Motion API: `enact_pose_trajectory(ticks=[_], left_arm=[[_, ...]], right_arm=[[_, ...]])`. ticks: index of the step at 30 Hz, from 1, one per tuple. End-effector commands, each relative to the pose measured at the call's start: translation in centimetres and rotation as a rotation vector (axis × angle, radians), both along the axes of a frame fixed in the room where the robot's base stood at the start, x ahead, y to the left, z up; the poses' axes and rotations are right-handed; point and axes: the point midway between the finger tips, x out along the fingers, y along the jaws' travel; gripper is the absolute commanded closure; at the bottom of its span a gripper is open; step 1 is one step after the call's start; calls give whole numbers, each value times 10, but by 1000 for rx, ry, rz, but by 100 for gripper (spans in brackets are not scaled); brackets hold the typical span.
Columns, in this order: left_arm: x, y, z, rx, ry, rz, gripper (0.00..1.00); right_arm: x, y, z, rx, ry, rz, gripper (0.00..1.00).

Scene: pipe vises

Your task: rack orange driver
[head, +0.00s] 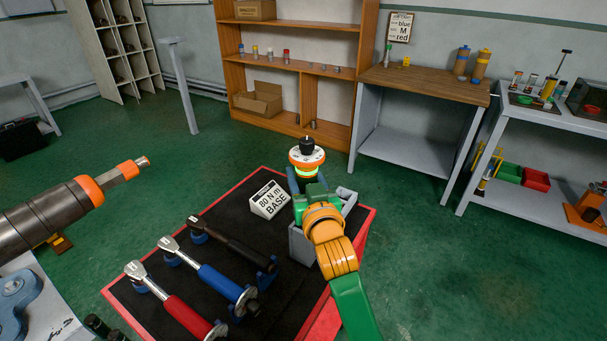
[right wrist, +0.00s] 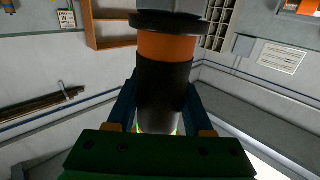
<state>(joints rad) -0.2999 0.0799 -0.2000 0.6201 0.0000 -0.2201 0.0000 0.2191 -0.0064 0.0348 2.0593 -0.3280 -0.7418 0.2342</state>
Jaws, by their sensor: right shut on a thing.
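The orange driver (head: 307,156) is upright in my right gripper (head: 308,188). It has a black knob, an orange-and-white head and a glowing green ring. In the right wrist view the driver (right wrist: 164,85) shows a black grip and an orange band between the fingers (right wrist: 160,118), which are shut on it. A grey open box (head: 302,246) on the black mat lies beneath and behind my right gripper. My wrist hides much of the box and the driver's lower end, so I cannot tell whether they touch. My left gripper is not in view.
A red-edged tray (head: 366,222) holds red (head: 180,312), blue (head: 215,282) and black (head: 235,240) wrenches in cradles, left of the box. An "80 N m BASE" sign (head: 269,200) stands close beside the box. A large metal cylinder (head: 50,217) juts in from the left.

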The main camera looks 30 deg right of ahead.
Motion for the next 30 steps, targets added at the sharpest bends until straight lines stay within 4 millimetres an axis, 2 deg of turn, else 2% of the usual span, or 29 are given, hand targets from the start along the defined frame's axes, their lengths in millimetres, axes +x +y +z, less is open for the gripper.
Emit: enact_pose_trajectory(ticks=[30], left_arm=[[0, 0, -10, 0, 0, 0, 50]], right_arm=[[0, 0, -12, -1, -4, 0, 100]])
